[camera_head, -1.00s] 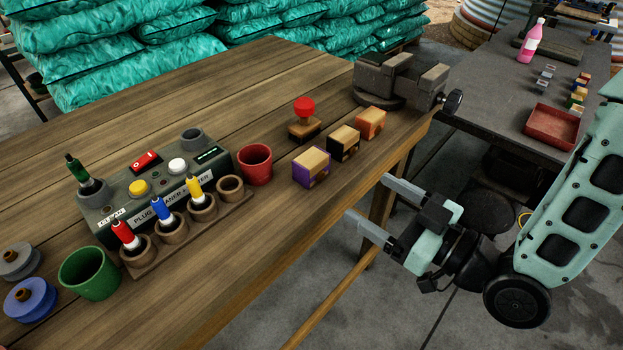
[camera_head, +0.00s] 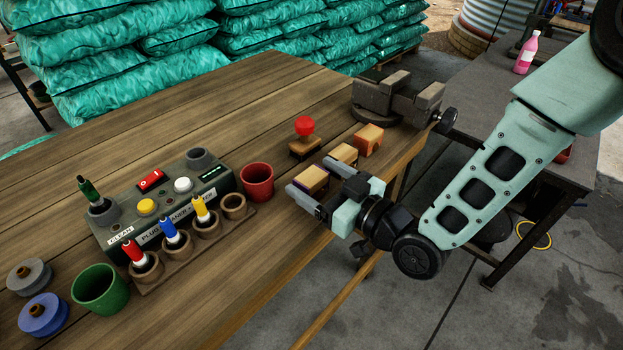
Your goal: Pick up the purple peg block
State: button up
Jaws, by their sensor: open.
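The purple peg block (camera_head: 312,179), with a wooden top and purple sides, sits on the wooden table near its front edge. My gripper (camera_head: 307,183) is open at the block, with one finger toward the block's near left side and the other toward its far right side. The fingers and the gripper body hide most of the block's purple front. I cannot tell whether either finger touches it.
A black-sided block (camera_head: 343,154) and an orange block (camera_head: 368,140) stand close behind to the right. A red-knobbed stamp (camera_head: 304,134) stands behind. A red cup (camera_head: 257,182) is to the left. A grey vise (camera_head: 397,98) sits at the table's far corner.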

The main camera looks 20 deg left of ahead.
jog(key=c, duration=1.1)
jog(key=shift+a+r, duration=0.1)
